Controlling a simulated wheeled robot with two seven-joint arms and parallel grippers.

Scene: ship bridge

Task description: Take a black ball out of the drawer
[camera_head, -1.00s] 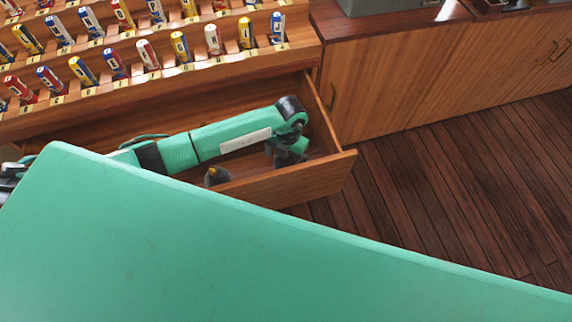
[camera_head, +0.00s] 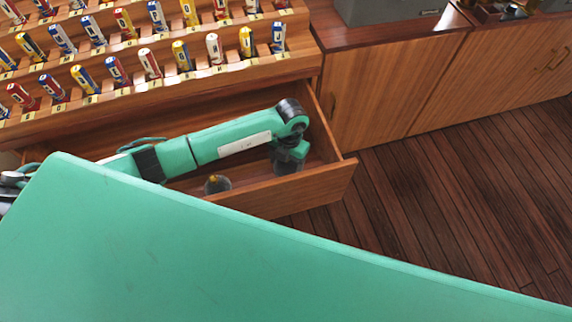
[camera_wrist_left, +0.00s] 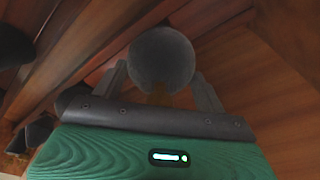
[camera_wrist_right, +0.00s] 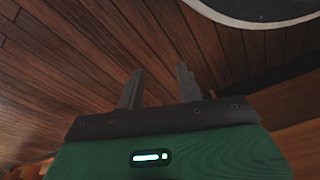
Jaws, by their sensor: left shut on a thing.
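The wooden drawer (camera_head: 335,177) is pulled open below the rack. My left gripper (camera_head: 288,164) points down inside it near its right end. In the left wrist view a dark round ball (camera_wrist_left: 162,57) sits between the two fingers of my left gripper (camera_wrist_left: 162,80), which are shut on it. My right gripper (camera_wrist_right: 158,85) is open and empty, above the plank floor, seen only in the right wrist view.
A rack (camera_head: 150,85) of several coloured, labelled cylinders stands above the drawer. A large green surface (camera_head: 200,260) fills the foreground. A wooden cabinet (camera_head: 390,90) with a grey box (camera_head: 385,10) stands at right. Plank floor (camera_head: 450,190) is clear.

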